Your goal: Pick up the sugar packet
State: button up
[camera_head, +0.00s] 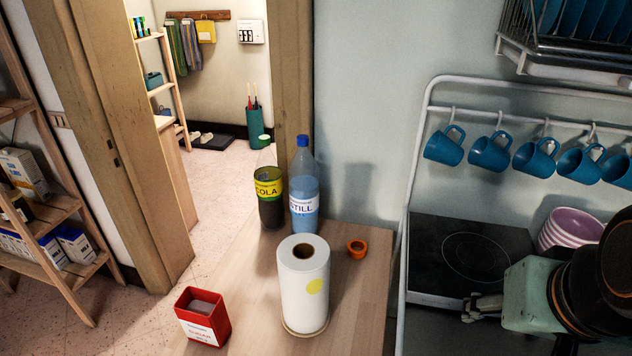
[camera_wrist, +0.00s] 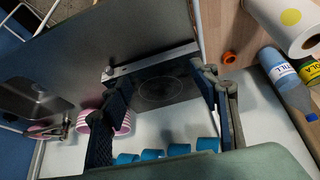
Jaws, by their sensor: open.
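A red box-shaped packet (camera_head: 203,316) with a white label stands upright near the front left edge of the wooden counter in the head view. Its print is too small to read surely; it looks like the sugar packet. My gripper (camera_head: 470,308) is far to the right of it, over the dark hob area, with the paper roll between them. In the wrist view my gripper (camera_wrist: 160,80) has its fingers spread apart with nothing between them. The red packet is not in the wrist view.
A paper towel roll (camera_head: 303,290) stands right of the packet. A cola bottle (camera_head: 268,190), a water bottle (camera_head: 304,187) and an orange ring-shaped item (camera_head: 357,248) are behind. Pink bowls (camera_head: 570,228) and blue hanging mugs (camera_head: 490,151) are near my arm. A shelf (camera_head: 60,215) stands left.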

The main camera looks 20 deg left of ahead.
aim_at(205, 318)
jog(key=u, duration=2.05)
jog(key=j+z, duration=0.8)
jog(key=i+j, duration=0.05)
jog(key=j, duration=0.1)
